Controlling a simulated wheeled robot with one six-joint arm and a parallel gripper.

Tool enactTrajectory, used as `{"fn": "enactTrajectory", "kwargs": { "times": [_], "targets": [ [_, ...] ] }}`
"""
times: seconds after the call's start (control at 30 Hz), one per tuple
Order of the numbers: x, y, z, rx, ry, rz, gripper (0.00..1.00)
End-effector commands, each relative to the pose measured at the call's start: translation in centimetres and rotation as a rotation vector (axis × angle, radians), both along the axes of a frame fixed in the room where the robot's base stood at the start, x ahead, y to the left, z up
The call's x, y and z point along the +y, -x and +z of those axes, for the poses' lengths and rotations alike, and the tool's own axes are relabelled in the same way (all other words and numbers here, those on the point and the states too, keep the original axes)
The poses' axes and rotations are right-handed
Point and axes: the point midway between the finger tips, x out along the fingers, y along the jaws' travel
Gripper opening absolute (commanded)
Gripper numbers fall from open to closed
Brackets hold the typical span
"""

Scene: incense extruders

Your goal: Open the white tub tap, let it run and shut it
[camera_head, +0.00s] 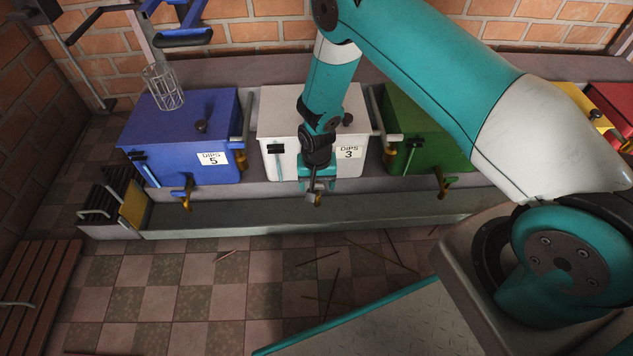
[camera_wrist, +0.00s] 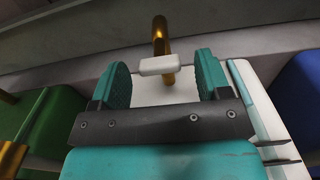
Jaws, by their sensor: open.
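The white tub (camera_head: 280,108) stands on the ledge between the blue and green tubs, with a label reading "DIPS 3". Its brass tap (camera_head: 318,199) sticks out low at the front, mostly hidden behind my gripper in the head view. My gripper (camera_head: 314,186) hangs in front of the white tub at the tap. In the wrist view my gripper (camera_wrist: 166,80) is open, with its two teal pads apart. The tap's pale handle (camera_wrist: 157,66) lies crosswise between the pads near their tips, and the brass spout (camera_wrist: 160,38) extends beyond it. I cannot tell whether a pad touches the handle.
The blue tub (camera_head: 165,130) marked "DIPS 5" and the green tub (camera_head: 425,130) flank the white tub, each with its own brass tap. A long trough (camera_head: 300,215) runs below the taps. Thin sticks (camera_head: 335,285) lie on the checkered floor.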

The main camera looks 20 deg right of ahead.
Motion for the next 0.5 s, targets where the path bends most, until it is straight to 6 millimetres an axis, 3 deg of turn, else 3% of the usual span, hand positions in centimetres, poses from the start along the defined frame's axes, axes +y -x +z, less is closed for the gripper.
{"fn": "enactTrajectory", "kwargs": {
  "times": [0.17, 0.5],
  "targets": [
    [0.0, -0.1, 3.4, -0.002, 0.000, 0.000, 0.70],
    [0.0, -0.1, 12.2, -0.002, 0.000, 0.000, 0.70]
  ]
}}
